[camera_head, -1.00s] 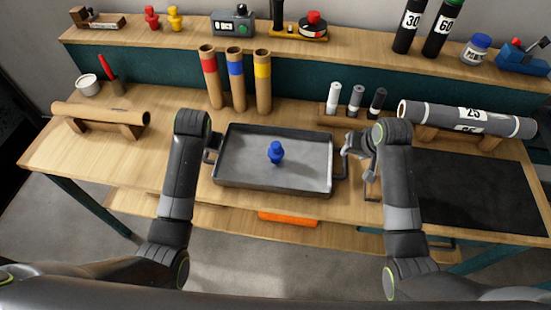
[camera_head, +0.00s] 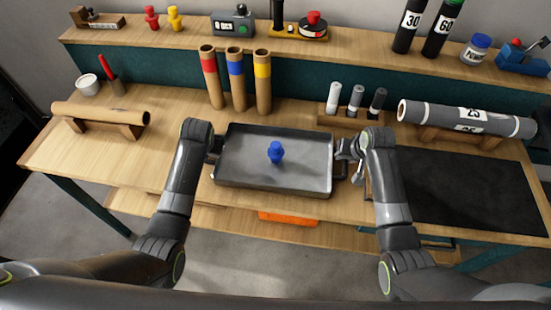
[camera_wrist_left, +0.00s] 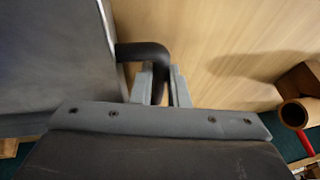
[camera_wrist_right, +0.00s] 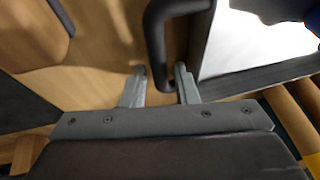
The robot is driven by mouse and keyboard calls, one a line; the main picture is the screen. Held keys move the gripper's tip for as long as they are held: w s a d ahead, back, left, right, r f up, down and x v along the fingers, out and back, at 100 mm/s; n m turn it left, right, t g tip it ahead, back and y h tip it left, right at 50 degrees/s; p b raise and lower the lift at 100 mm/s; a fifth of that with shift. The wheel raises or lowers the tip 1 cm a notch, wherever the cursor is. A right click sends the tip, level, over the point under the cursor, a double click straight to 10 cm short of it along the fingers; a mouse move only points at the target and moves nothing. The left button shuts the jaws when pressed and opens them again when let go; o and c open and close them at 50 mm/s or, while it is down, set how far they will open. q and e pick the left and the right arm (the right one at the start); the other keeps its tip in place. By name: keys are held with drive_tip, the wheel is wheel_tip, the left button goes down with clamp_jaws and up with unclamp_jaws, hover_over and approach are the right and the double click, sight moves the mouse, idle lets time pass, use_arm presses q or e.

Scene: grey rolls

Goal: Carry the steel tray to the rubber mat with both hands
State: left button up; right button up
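The steel tray (camera_head: 235,181) is a shallow dark grey tray on the wooden bench, with a handle at each short end. A blue figure-like piece (camera_head: 276,152) stands upright in it. My left gripper (camera_wrist_left: 161,88) is at the tray's left handle (camera_wrist_left: 140,50), with its fingers close against both sides of the bar. My right gripper (camera_wrist_right: 160,82) is open, with the right handle (camera_wrist_right: 156,35) between its fingers and a gap on one side. The black rubber mat (camera_head: 470,190) lies flat on the bench to the right, partly behind my right arm.
A grey roll (camera_head: 465,118) rests on a wooden cradle behind the mat. A small rack of bottles (camera_head: 355,105) and several cardboard tubes (camera_head: 235,80) stand behind the tray. A brown roll (camera_head: 100,113) lies at left. An orange object (camera_head: 288,218) sits below on the lower shelf.

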use_arm(q)
clamp_jaws()
use_arm(e)
drive_tip(key=shift+c, duration=1.1)
clamp_jaws()
use_arm(q)
drive_tip(key=shift+r, duration=0.1)
use_arm(e)
drive_tip(key=shift+r, duration=0.1)
